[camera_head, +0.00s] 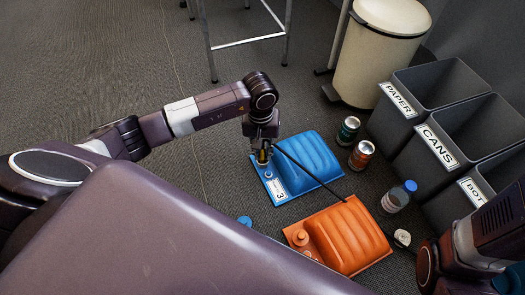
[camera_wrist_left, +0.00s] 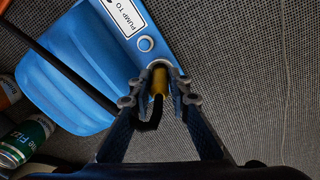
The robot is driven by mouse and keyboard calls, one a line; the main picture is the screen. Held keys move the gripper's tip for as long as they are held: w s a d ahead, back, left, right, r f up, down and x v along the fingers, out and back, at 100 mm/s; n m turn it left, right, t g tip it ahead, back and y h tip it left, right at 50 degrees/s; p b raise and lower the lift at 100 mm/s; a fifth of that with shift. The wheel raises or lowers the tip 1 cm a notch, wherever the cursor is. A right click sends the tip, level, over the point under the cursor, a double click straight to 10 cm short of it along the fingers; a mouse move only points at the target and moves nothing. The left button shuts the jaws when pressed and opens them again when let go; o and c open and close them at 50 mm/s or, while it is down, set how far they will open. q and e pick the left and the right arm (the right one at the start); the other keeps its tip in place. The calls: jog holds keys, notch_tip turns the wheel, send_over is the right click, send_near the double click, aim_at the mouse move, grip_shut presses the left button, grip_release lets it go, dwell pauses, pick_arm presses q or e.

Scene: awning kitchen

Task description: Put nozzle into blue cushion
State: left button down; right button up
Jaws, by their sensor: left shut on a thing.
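The blue cushion (camera_head: 310,158) lies flat on the floor, with a white label and a round fitting at its left end. In the left wrist view the blue cushion (camera_wrist_left: 62,82) fills the upper left. My left gripper (camera_head: 263,155) points down over the cushion's labelled end. It is shut on the nozzle, whose yellow part (camera_wrist_left: 159,82) shows between the fingers in the left wrist view. The nozzle's tip is at or just over a pale ring (camera_wrist_left: 160,64) at the cushion's edge; I cannot tell whether it is inside.
A black hose (camera_head: 312,176) runs across the blue cushion towards the orange cushion (camera_head: 345,237). Two cans (camera_head: 348,130), a bottle (camera_head: 398,196) and grey sorting bins (camera_head: 430,150) stand to the right. A cream pedal bin (camera_head: 380,50) stands behind. A small blue piece (camera_head: 245,220) lies in front.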

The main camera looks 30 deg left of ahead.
pick_arm(q)
jog(key=shift+f, duration=0.25)
jog(key=c, duration=1.2)
grip_release()
jog(key=shift+c, duration=0.2)
jog(key=shift+r+p, duration=3)
jog(key=shift+r, duration=1.05)
